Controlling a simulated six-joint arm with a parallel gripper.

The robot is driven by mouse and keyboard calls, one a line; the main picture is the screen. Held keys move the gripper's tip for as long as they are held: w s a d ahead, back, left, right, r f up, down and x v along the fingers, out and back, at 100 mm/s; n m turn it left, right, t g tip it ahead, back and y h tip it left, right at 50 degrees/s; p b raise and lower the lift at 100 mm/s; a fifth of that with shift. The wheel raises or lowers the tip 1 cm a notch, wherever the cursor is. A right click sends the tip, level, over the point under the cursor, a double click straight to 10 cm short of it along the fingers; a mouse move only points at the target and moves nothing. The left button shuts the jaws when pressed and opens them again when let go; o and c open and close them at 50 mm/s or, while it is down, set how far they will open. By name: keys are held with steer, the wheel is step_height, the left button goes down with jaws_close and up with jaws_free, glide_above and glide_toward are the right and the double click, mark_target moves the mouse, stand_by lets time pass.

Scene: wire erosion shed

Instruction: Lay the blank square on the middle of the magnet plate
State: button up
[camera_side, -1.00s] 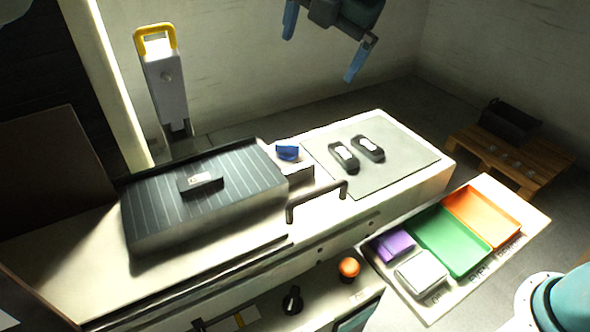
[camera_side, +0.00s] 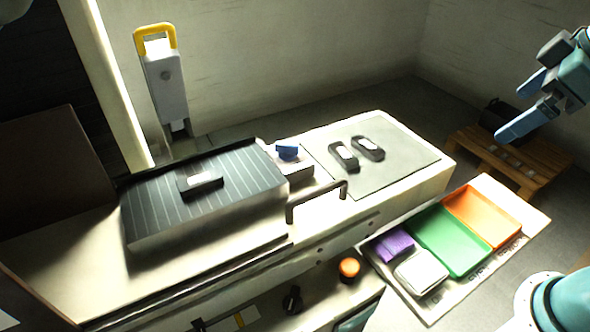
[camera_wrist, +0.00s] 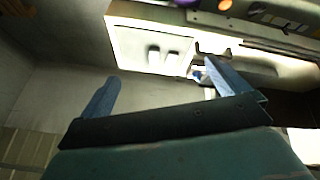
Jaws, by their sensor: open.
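A dark blank (camera_side: 201,184) with a pale label lies flat near the middle of the ribbed black magnet plate (camera_side: 150,222). Its long side runs roughly along the plate's long edge; whether it is exactly square I cannot tell. My gripper (camera_side: 512,112) is at the far right in the side view, open and empty, in the air well away from the plate. In the wrist view my gripper (camera_wrist: 160,72) shows its two blue fingers spread with nothing between them.
Two similar dark pieces (camera_side: 343,157) (camera_side: 369,148) lie on a grey mat (camera_side: 405,165). A blue item (camera_side: 287,149) sits on a block beside the plate. A bar handle (camera_side: 318,200) stands up at the bench front. Green (camera_side: 448,240) and orange (camera_side: 482,213) trays are at right.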

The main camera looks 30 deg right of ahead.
steer(key=s+f+m, duration=0.4)
steer(key=s, duration=0.1)
steer(key=shift+s+d, duration=0.25)
steer(key=shift+d, duration=0.15)
stand_by(0.8)
